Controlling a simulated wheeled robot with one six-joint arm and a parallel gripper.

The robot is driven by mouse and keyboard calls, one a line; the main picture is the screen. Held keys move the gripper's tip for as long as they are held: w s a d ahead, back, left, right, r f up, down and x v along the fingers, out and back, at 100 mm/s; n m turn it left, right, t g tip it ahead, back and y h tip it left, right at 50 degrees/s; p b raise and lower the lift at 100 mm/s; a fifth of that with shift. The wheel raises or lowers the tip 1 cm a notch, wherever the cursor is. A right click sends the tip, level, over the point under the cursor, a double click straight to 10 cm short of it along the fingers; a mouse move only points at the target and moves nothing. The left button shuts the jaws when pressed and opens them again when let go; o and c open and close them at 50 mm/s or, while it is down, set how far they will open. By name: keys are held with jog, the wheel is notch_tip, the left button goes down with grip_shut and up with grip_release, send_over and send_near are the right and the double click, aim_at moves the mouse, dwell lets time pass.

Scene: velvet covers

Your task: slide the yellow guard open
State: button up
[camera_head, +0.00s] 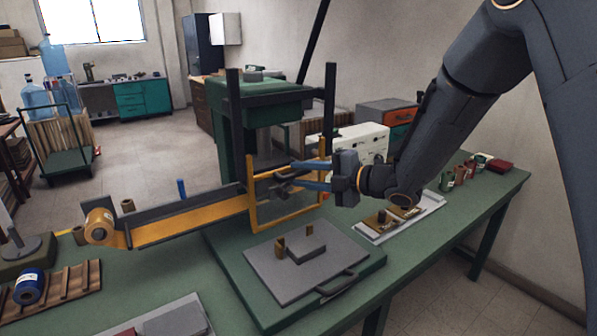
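The yellow guard (252,195) is an upright rectangular frame in front of the press (262,100), in the middle of the view. Its open centre shows dark parts behind it. My gripper (289,175) reaches in from the right at the guard's right side. Its two bluish fingers are apart, one above the other, and point left. They overlap the frame's right upright in the picture. I cannot tell whether they touch it. Nothing is clearly held between them.
A yellow-sided chute (190,222) with a tape-like roll (99,226) runs left from the guard. A grey plate (290,277) with a handle and small blocks lies in front. A pale tray (400,219) lies right, under my arm. Cups stand farther right on the green bench.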

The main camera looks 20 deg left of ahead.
jog(key=shift+x, duration=0.75)
grip_shut()
jog(key=shift+f, duration=0.1)
notch_tip(320, 180, up, 16)
jog(key=p, duration=0.3)
jog(key=shift+f+p, duration=0.2)
jog(key=shift+p, duration=0.1)
grip_release()
jog(key=shift+d, duration=0.1)
